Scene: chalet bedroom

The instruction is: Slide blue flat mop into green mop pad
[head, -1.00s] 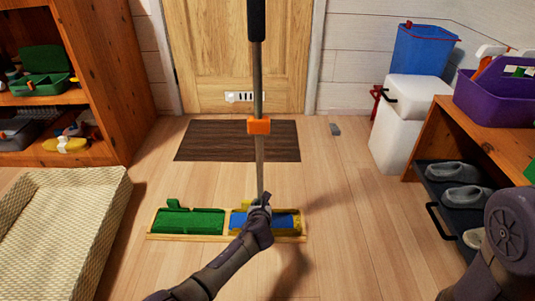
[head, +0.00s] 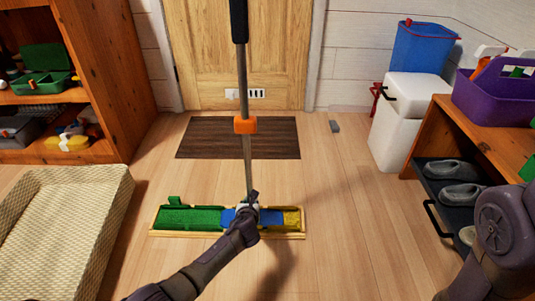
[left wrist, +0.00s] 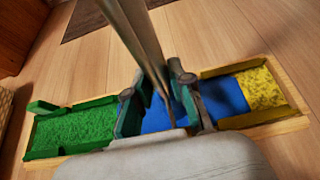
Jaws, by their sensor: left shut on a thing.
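The blue flat mop (head: 271,217) has a grey pole with an orange clip and a black grip. Its pole leans slightly left. My left gripper (head: 249,203) is shut on the mop low down, just above the blue plate. The wrist view shows the pole between the fingers (left wrist: 160,100). The green mop pad (head: 190,219) lies left of the blue plate in a wooden tray (head: 190,235). The plate's left end is close to the pad's right end; the fingers hide whether they touch. My right arm shows at lower right, its gripper out of view.
A yellow pad (head: 292,217) is in the tray's right end, partly under or beside the blue plate. A dark mat (head: 215,138) lies before the door. A woven bed (head: 65,225) is at left, a shoe bench (head: 500,140) at right. Floor around the tray is clear.

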